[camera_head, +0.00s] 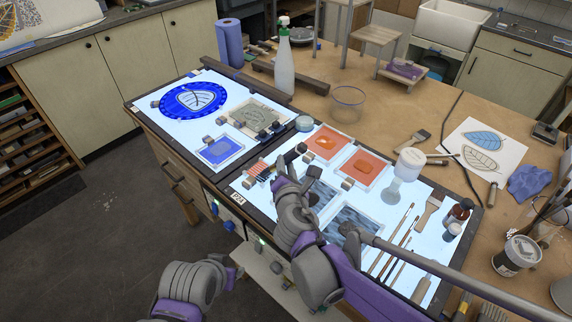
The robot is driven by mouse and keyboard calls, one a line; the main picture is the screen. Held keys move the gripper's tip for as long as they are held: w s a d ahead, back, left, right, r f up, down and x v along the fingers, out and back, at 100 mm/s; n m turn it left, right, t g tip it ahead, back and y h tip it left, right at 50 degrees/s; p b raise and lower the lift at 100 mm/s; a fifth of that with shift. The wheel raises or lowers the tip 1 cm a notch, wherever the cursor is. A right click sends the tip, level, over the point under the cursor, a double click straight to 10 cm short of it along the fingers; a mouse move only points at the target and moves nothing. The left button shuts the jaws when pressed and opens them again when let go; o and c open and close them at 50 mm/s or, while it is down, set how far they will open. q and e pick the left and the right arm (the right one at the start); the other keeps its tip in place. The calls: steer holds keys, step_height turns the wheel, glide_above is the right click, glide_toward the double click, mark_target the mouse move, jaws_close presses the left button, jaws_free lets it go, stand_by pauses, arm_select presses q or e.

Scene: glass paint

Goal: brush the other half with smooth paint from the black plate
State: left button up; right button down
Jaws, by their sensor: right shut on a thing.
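A round blue glass disc (172,111) with a pale leaf in its middle lies on the far-left lit panel. Dark grey-blue mottled plates (352,222) lie on the near lit panel, partly behind my right arm; I cannot tell which is the black plate. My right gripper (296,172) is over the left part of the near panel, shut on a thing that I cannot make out. The disc is well apart from it, up and left.
Two orange-red squares (326,143) and a clear bottle (398,176) are on the near panel. Several brushes (399,236) lie at its right. A blue square (219,152) lies on the far panel. A white spray bottle (284,68) and glass bowl (347,102) stand behind.

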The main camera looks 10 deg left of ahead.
steer(key=shift+w+d, duration=0.65)
steer(key=shift+w, duration=0.35)
steer(key=shift+s+a, duration=0.4)
steer(key=shift+s, duration=0.2)
steer(key=shift+s+a, duration=0.35)
steer(key=shift+s, duration=0.25)
arm_select(q)
steer(key=shift+r, duration=0.1)
steer(key=w+r+p, duration=0.2)
steer(key=r, duration=0.1)
steer(key=shift+r, duration=0.15)
arm_select(e)
step_height(320, 180, up, 5)
steer(key=shift+w+r, duration=0.1)
arm_select(q)
steer(key=shift+s, duration=0.15)
